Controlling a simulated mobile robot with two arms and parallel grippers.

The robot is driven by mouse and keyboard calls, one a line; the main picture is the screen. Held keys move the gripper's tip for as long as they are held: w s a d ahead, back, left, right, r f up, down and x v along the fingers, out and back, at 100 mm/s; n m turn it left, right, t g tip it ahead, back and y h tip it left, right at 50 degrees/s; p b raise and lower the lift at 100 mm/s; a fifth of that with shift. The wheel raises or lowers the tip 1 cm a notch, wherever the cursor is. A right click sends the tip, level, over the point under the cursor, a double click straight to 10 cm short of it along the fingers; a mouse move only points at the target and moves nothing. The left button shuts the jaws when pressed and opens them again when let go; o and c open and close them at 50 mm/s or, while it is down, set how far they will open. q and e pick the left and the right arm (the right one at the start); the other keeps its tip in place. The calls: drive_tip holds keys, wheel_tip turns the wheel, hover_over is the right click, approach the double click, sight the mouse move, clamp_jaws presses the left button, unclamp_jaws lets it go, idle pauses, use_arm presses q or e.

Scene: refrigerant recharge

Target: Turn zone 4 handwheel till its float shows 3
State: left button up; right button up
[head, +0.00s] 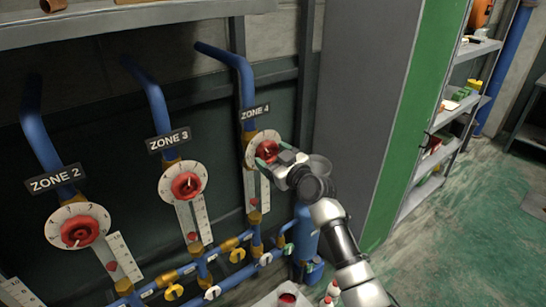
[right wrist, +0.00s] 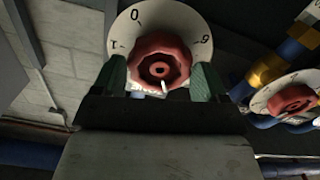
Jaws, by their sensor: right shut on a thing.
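The zone 4 handwheel (head: 267,150) is a red knob on a white numbered dial, below the ZONE 4 sign (head: 255,111). My right gripper (head: 270,155) is at this handwheel, its green fingers on either side of it and shut on it. In the right wrist view the red handwheel (right wrist: 160,62) sits between the two fingers, with a white pointer mark near its lower edge. My left gripper is not in view.
Zone 3 handwheel (head: 186,186) and zone 2 handwheel (head: 80,231) are to the left, each with its own gauge. A grey and green cabinet (head: 362,110) stands close on the right.

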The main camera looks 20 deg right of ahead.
drive_tip(key=shift+f, duration=0.1)
drive_tip(key=shift+m, duration=0.8)
drive_tip(key=shift+m+p, duration=0.3)
drive_tip(key=shift+p, duration=0.05)
drive_tip(key=o, duration=0.9)
drive_tip(key=shift+s, duration=0.1)
drive_tip(key=shift+s+d, duration=0.1)
drive_tip(key=shift+s, duration=0.05)
